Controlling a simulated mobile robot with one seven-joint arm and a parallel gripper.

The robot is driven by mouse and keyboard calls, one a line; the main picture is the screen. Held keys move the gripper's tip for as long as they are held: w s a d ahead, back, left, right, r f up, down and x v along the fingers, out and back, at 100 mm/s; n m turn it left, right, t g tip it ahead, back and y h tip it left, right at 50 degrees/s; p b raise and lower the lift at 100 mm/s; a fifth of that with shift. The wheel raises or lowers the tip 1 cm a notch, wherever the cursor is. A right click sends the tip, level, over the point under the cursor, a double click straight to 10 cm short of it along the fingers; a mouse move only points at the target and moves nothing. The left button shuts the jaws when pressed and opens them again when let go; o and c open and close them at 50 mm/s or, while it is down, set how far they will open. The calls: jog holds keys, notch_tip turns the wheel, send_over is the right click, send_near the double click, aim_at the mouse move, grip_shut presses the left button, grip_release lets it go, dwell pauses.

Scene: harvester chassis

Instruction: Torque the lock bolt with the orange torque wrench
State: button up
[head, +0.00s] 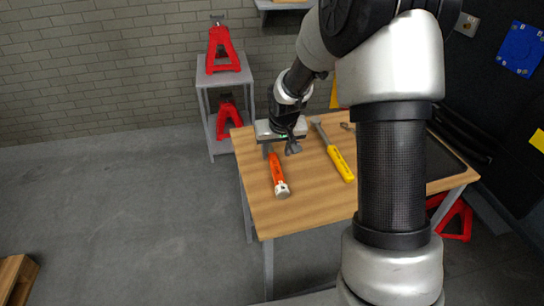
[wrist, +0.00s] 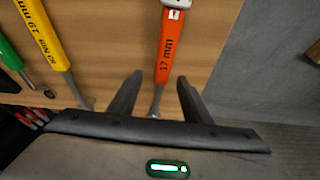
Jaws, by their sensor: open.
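In the wrist view the orange wrench (wrist: 169,55) bears the marking "17 mm". My gripper (head: 281,151) is above the far end of this wrench. In the wrist view my gripper (wrist: 157,85) is open, its two fingers on either side of the wrench's thin grey end, with nothing clamped. I cannot tell the exact height gap. The lock bolt is not identifiable in either view.
A yellow wrench (head: 341,163) lies to the right of the orange one; a green-handled tool (wrist: 14,58) shows beyond it in the wrist view. The wooden table (head: 300,214) is bare toward its front. A grey shelf stand (head: 225,78) with red jack stands is behind left.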

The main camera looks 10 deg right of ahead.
aim_at(274, 158)
jog(key=x, duration=0.4)
jog(key=shift+a+f+b, duration=0.2)
jog(key=shift+f+b, duration=0.15)
jog(key=shift+b, duration=0.05)
jog(key=shift+c, duration=0.3)
jog(key=shift+w+r, duration=0.1)
grip_shut()
